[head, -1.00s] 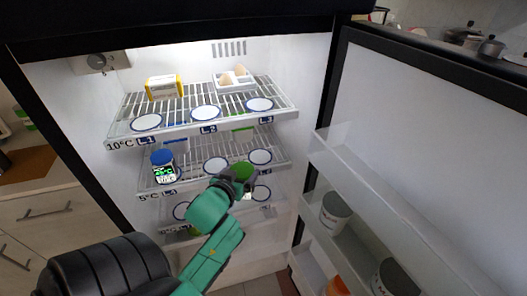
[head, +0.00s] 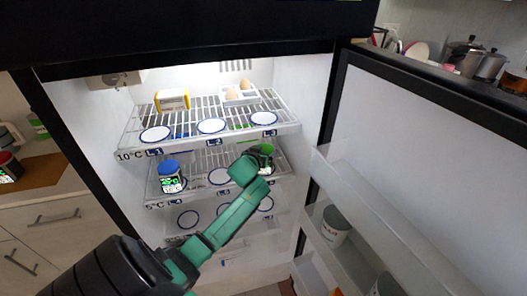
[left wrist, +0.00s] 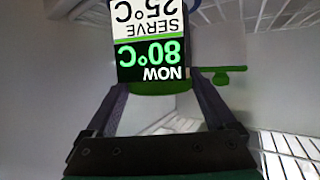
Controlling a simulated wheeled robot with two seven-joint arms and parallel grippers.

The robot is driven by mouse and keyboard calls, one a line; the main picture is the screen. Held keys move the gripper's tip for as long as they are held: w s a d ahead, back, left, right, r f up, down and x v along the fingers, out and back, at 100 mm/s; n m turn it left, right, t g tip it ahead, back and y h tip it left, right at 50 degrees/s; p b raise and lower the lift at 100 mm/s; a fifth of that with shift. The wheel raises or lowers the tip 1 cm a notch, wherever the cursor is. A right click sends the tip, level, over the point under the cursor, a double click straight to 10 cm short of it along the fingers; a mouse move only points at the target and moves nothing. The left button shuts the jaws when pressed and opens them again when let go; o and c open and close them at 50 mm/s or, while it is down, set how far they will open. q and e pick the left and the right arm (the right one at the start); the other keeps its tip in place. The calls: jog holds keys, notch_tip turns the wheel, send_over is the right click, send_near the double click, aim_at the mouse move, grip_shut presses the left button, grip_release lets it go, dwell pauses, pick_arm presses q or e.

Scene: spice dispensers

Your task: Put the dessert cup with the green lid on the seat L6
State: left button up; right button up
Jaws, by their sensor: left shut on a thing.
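My left gripper (left wrist: 160,105) is shut on the dessert cup with the green lid (head: 266,149). Its label (left wrist: 150,45) reads "NOW 80°C, SERVE 25°C" upside down in the left wrist view. In the head view the held cup is at the right part of the middle fridge shelf, below the top shelf's edge. Seat L6 there is hidden by my gripper and arm. I cannot tell whether the cup touches the shelf. My right gripper is not in view.
A blue-lidded cup (head: 170,177) stands at the left of the middle shelf; the middle seat (head: 219,177) is empty. The top shelf (head: 200,143) overhangs, with a yellow box (head: 172,100) and eggs (head: 240,91) at its back. The open door's racks (head: 345,225) border the right.

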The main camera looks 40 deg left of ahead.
pick_arm(q)
jog(key=o, duration=1.5)
jog(key=v, duration=1.2)
jog(key=d+f+m+g+h, duration=0.1)
jog(key=d+f, duration=0.3)
jog(key=f, duration=0.3)
jog(key=d+f+m+h, duration=0.2)
jog(key=d+f, duration=0.1)
jog(key=f, duration=0.3)
jog(key=d+f+m+g+h, duration=0.1)
jog(key=d+f, duration=0.3)
jog(key=f, duration=0.3)
jog(key=s+d+f+m+g, duration=0.1)
jog(key=s+f+g, duration=0.1)
jog(key=s+f, duration=0.55)
jog(key=s+d+f+m+g, duration=0.15)
jog(key=s+f, duration=0.25)
jog(key=f, duration=0.6)
jog(key=s+f+g, duration=0.2)
jog(key=s+f, duration=0.2)
jog(key=s, duration=0.4)
jog(key=s+f+g, duration=0.2)
jog(key=s+f, duration=0.3)
jog(key=s, duration=0.3)
jog(key=s+f+m+g+h, duration=0.1)
jog(key=s+f, duration=0.3)
jog(key=s, duration=0.5)
jog(key=shift+d+f+g, duration=0.15)
jog(key=shift+d+g, duration=0.15)
jog(key=shift+g, duration=0.15)
